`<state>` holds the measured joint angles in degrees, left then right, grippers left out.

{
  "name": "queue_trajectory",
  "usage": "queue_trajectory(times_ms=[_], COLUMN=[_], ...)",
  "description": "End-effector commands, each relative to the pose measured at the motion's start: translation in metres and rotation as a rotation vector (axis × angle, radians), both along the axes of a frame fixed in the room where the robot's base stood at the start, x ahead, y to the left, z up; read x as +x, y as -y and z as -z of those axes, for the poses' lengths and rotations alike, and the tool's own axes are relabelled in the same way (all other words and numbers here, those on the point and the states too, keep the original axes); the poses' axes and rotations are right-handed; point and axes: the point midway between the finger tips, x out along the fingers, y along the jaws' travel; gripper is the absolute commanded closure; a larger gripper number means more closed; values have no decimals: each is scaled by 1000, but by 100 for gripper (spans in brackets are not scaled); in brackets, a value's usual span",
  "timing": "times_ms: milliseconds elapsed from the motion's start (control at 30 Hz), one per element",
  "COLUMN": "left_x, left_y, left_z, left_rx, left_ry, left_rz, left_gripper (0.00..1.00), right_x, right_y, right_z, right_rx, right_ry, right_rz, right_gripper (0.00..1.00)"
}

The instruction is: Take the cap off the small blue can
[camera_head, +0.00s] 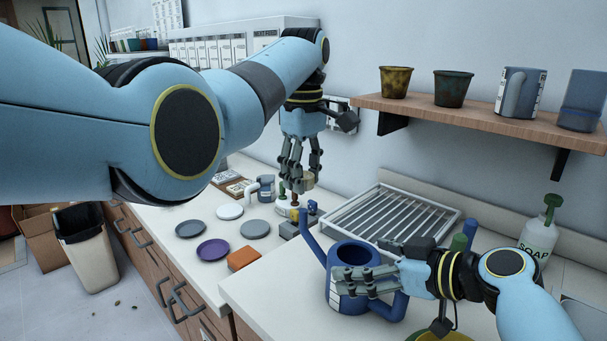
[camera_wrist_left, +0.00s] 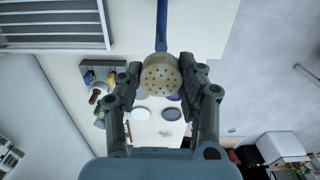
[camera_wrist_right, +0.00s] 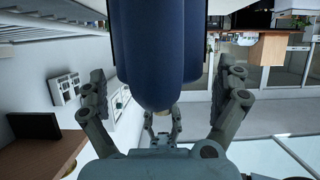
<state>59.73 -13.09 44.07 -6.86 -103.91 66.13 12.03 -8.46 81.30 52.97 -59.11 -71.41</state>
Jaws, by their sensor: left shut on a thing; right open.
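The small blue can (camera_head: 350,254) stands on the counter with its spout rising to the left; its handle side faces my right gripper. The cap, a round beige perforated disc (camera_wrist_left: 161,74), is between my left gripper's (camera_wrist_left: 160,80) fingers; it also shows in the head view (camera_head: 308,182). My left gripper (camera_head: 299,183) is shut on it, above the spout tip. In the head view the tip appears slightly below the cap; contact is unclear. My right gripper (camera_head: 366,283) is open beside the can, its fingers around the blue handle (camera_wrist_right: 160,55) without clear contact.
A drying rack (camera_head: 395,215) lies behind the can. A soap bottle (camera_head: 539,235) stands at the right. Coloured plates (camera_head: 213,250), an orange block (camera_head: 244,259) and several small things lie on the left counter. A wooden shelf (camera_head: 470,112) with pots hangs above.

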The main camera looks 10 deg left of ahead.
Motion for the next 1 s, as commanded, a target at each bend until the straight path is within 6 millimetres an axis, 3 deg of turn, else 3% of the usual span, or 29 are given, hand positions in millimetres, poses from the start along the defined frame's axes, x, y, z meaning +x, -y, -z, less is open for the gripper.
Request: queue_trajectory(times_ms=[167,600,1000], left_x=[0,0,0], left_y=[0,0,0], left_z=[0,0,0], left_rx=[0,0,0], left_ry=[0,0,0], left_rz=[0,0,0], left_gripper=[100,100,100], right_x=[-5,-52,-62], right_y=[10,79,92], right_z=[-4,-38,-46], right_rx=[-1,-5,1], right_ry=[2,0,-1], right_rz=[1,0,-1], right_gripper=[0,0,0])
